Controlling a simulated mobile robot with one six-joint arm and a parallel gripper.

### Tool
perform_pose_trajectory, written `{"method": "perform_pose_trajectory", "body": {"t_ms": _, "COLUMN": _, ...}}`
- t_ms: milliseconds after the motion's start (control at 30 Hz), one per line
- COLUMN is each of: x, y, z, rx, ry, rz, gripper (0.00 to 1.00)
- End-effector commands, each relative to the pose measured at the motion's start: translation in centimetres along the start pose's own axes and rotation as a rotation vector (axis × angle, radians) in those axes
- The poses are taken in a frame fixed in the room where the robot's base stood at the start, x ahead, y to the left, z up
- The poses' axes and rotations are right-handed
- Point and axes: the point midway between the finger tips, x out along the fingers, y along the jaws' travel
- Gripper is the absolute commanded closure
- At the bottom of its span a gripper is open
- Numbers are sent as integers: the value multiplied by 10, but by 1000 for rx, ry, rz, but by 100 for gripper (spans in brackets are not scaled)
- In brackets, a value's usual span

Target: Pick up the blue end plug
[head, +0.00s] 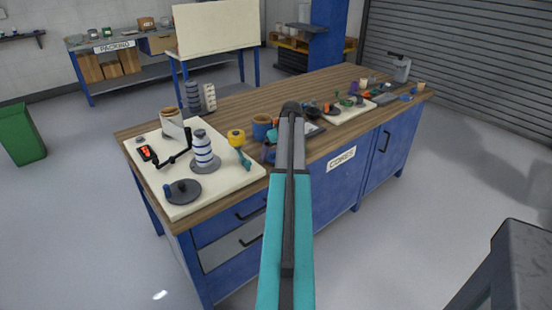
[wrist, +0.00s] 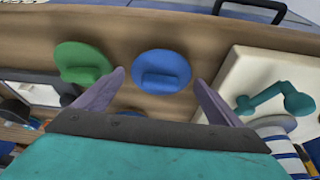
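The blue end plug (wrist: 162,72) lies on the wooden bench top in the wrist view, a round disc with a raised grip across its middle. My gripper (wrist: 160,80) is open, with one grey finger on either side of the plug in the picture and nothing held. The gap between fingers and plug shows on both sides; the height above it is hard to tell. In the head view my gripper (head: 269,152) is partly behind my arm, low over the bench, and I cannot make out the blue plug there.
A green plug (wrist: 83,63) lies close by, next to the left finger in the wrist view. A cream board (wrist: 238,70) with a teal tool (wrist: 285,98) is at the right. The bench's front edge and a drawer handle (wrist: 252,8) show at the top.

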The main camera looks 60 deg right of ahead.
Motion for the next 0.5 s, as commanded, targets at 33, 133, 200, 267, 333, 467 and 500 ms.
{"method": "perform_pose_trajectory", "body": {"t_ms": 33, "x": 0, "y": 0, "z": 0, "rx": 0, "ry": 0, "rz": 0, "gripper": 20}}
{"method": "perform_pose_trajectory", "body": {"t_ms": 133, "x": 0, "y": 0, "z": 0, "rx": 0, "ry": 0, "rz": 0, "gripper": 37}}
{"method": "perform_pose_trajectory", "body": {"t_ms": 200, "x": 0, "y": 0, "z": 0, "rx": 0, "ry": 0, "rz": 0, "gripper": 49}}
{"method": "perform_pose_trajectory", "body": {"t_ms": 267, "x": 0, "y": 0, "z": 0, "rx": 0, "ry": 0, "rz": 0, "gripper": 51}}
{"method": "perform_pose_trajectory", "body": {"t_ms": 333, "x": 0, "y": 0, "z": 0, "rx": 0, "ry": 0, "rz": 0, "gripper": 51}}
{"method": "perform_pose_trajectory", "body": {"t_ms": 467, "x": 0, "y": 0, "z": 0, "rx": 0, "ry": 0, "rz": 0, "gripper": 51}}
{"method": "perform_pose_trajectory", "body": {"t_ms": 500, "x": -1, "y": 0, "z": 0, "rx": 0, "ry": 0, "rz": 0, "gripper": 51}}
